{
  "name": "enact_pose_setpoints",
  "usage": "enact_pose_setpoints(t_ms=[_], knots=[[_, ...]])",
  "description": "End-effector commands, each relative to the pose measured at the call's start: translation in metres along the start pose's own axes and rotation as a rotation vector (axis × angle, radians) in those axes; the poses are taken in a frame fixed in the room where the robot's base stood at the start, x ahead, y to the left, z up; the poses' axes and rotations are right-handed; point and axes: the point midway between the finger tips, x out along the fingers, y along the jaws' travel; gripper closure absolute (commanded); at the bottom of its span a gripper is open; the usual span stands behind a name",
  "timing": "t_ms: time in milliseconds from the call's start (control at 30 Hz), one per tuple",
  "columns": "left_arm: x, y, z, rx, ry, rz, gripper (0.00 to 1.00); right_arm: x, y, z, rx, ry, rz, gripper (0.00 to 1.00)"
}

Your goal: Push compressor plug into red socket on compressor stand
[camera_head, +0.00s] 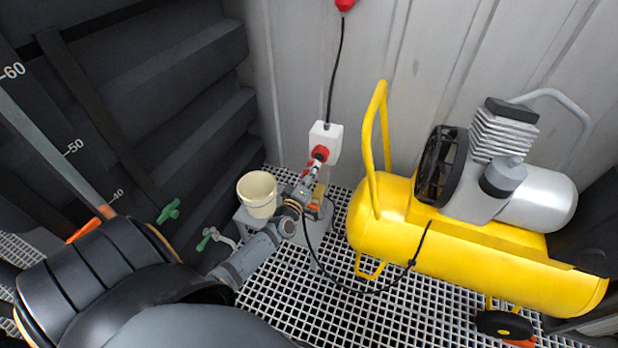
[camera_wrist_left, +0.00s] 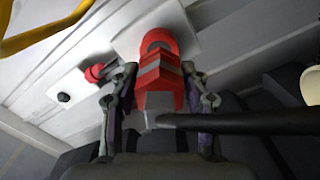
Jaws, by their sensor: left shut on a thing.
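The white socket box (camera_head: 334,140) on the wall has a red socket (camera_head: 320,153) on its front. In the left wrist view, the red socket (camera_wrist_left: 158,38) is directly ahead of the plug. My left gripper (camera_head: 312,177) is shut on the red and grey compressor plug (camera_wrist_left: 160,82), with one finger on each side. The plug points at the socket and its front end overlaps the socket's rim in that view. I cannot tell how far in it sits. A black cable (camera_wrist_left: 245,122) leaves the plug's back. The yellow compressor (camera_head: 400,225) stands to the right. My right gripper is not in view.
A cream bucket (camera_head: 257,194) stands on a grey stand (camera_head: 243,222) beside my left arm. Green valve handles (camera_head: 168,211) are at the left. The compressor's cable (camera_head: 345,288) loops over the grid floor (camera_head: 345,318). A black cable rises from the box to a red fitting (camera_head: 345,5).

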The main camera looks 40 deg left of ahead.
Motion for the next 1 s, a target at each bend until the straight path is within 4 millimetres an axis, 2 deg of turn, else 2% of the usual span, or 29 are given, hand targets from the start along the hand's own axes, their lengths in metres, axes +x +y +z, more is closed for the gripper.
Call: enact_pose_setpoints(t_ms=[133, 333, 1000], knots=[[0.016, -0.001, 0.001, -0.001, 0.001, 0.001, 1.00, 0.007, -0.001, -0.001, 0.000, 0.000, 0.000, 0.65], [0.030, -0.001, 0.000, 0.000, 0.000, 0.000, 1.00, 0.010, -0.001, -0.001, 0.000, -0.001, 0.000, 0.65], [0.033, 0.000, 0.000, 0.000, 0.000, 0.000, 1.00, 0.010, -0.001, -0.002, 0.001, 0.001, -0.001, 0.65]])
